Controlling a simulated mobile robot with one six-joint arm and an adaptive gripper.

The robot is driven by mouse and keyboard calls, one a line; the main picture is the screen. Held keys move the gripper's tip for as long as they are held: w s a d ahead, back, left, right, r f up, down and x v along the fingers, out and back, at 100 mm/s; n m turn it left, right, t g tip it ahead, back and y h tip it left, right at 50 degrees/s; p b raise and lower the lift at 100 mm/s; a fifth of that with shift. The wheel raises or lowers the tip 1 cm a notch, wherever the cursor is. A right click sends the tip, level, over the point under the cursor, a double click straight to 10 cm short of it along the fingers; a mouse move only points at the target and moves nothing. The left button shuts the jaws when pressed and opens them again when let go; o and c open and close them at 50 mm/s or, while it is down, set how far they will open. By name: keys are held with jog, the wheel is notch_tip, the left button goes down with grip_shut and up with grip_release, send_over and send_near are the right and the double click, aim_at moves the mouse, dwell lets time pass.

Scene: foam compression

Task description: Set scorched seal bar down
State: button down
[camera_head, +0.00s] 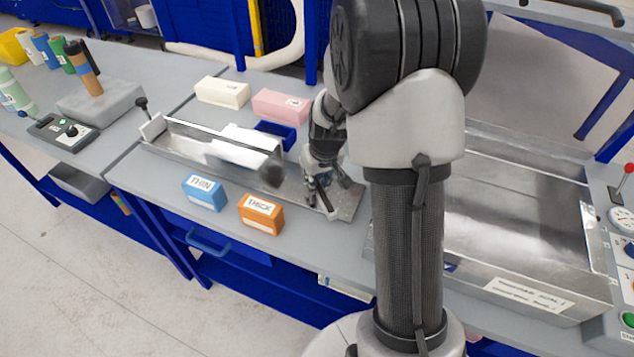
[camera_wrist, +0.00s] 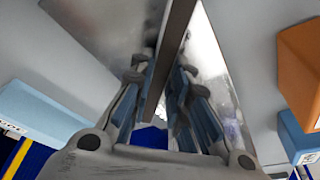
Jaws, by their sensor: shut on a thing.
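My gripper (camera_head: 326,194) is low over the right end of a long metal base (camera_head: 345,204) on the grey bench. In the wrist view my gripper (camera_wrist: 160,90) has its fingers closed on both sides of a narrow dark bar, the seal bar (camera_wrist: 172,50), seen nearly edge-on. The bar runs up out of that picture between a smudged grey surface and a shiny one. In the head view a long silver strip (camera_head: 205,146) stands along the base, with a dark smudge near its right end. I cannot tell there whether the held bar touches the base.
A blue block (camera_head: 204,192) and an orange block (camera_head: 261,214) stand in front of the base. A white block (camera_head: 222,92), a pink block (camera_head: 281,106) and a blue tray (camera_head: 276,134) stand behind it. A large metal tray (camera_head: 545,310) is at right.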

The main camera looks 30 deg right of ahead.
jog(key=shift+r, duration=0.1)
jog(key=shift+f, duration=0.25)
jog(key=c, duration=1.5)
grip_release()
jog(key=shift+c, duration=0.2)
jog(key=shift+r, duration=0.15)
